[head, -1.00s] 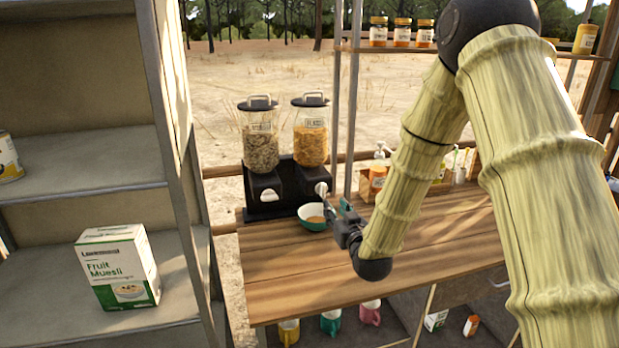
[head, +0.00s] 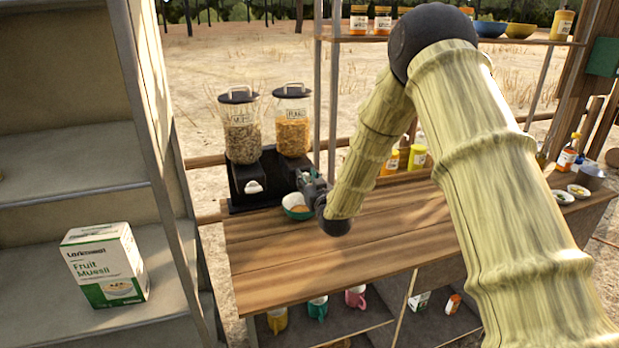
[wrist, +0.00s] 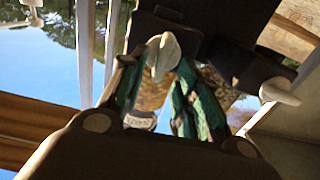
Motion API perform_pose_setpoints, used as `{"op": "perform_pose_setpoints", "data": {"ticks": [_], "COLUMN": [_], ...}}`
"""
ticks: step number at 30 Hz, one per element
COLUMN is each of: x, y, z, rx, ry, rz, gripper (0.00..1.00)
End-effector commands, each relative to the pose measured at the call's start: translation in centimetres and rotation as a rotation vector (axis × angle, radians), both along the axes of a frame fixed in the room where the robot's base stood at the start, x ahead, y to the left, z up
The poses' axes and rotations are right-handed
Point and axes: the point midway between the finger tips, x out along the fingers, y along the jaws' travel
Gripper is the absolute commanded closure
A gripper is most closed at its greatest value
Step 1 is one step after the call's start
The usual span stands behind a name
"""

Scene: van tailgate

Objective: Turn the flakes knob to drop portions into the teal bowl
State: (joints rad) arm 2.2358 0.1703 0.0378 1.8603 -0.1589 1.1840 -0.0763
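The flakes dispenser (head: 292,125) is the right one of two clear canisters on a black stand, and holds orange flakes. In the wrist view its white knob (wrist: 163,54) is between the tips of my gripper (wrist: 158,75). The fingers are apart, one on each side of the knob; I see no clear grip on it. In the head view my gripper (head: 312,185) hides this knob. The teal bowl (head: 290,212), white inside with some orange flakes, stands on the counter below the dispenser, partly behind my gripper.
The muesli dispenser (head: 241,130) stands to the left; its white knob (head: 253,187) also shows in the wrist view (wrist: 280,91). A shelf post (head: 335,110) rises just right of the dispensers. The wooden counter (head: 290,262) is clear in front. A muesli box (head: 105,265) is on the left shelf.

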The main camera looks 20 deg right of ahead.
Motion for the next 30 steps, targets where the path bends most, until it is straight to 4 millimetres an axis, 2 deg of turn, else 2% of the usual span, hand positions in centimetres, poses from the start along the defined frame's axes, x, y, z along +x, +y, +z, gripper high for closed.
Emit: {"op": "perform_pose_setpoints", "data": {"ticks": [9, 15, 19, 30], "x": [0.16, 0.13, 0.13, 0.10], "y": [-0.21, -0.29, -0.84, -0.64], "z": [-0.01, -0.01, 0.00, -0.23], "rx": [0.001, 0.001, 0.001, 0.081], "ry": [0.000, 0.000, 0.000, 0.002], "rz": [-0.003, -0.003, -0.004, -0.007], "gripper": [0.68, 1.00, 1.00, 1.00]}}
